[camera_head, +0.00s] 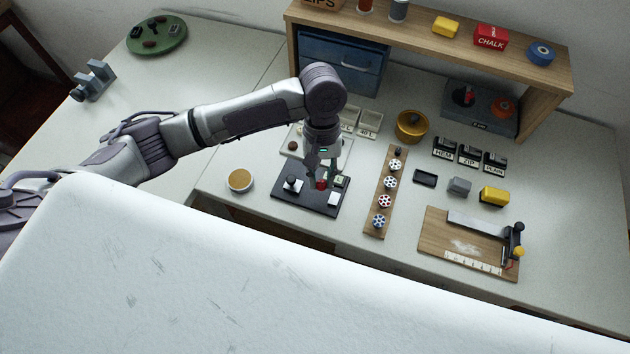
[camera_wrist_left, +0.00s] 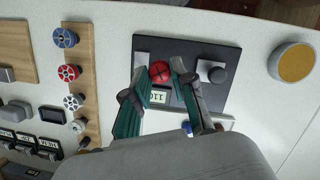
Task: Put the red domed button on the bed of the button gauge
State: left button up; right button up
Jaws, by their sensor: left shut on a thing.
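The red domed button (camera_head: 321,184) is held between the fingertips of my left gripper (camera_head: 323,176). The red button (camera_wrist_left: 160,72) and the left gripper (camera_wrist_left: 160,68) also show in the left wrist view. They are over the dark base of the button gauge (camera_head: 300,203). The gauge (camera_wrist_left: 208,53) has a grey knob on a post (camera_head: 292,184), a small display and a white label. I cannot tell whether the button touches the bed. My right gripper is not in view.
A wooden strip with several coloured spools (camera_head: 374,229) stands right of the gauge. A round tan-topped dish (camera_head: 240,180) is on its left. A pale tray (camera_head: 297,143) is behind it. A wooden cutting board (camera_head: 433,243) lies at the right.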

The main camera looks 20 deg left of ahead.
aim_at(316, 195)
pick_arm(q)
jog(key=shift+a+f, duration=0.3)
jog(key=shift+a, duration=0.3)
jog(key=shift+a+f, duration=0.15)
notch_tip(316, 195, down, 3)
jog(key=shift+w+f, duration=0.1)
jog(key=shift+f, duration=0.4)
jog(key=shift+f+p, duration=0.1)
jog(key=shift+p, duration=0.2)
jog(key=o, duration=0.4)
jog(key=shift+o, duration=0.2)
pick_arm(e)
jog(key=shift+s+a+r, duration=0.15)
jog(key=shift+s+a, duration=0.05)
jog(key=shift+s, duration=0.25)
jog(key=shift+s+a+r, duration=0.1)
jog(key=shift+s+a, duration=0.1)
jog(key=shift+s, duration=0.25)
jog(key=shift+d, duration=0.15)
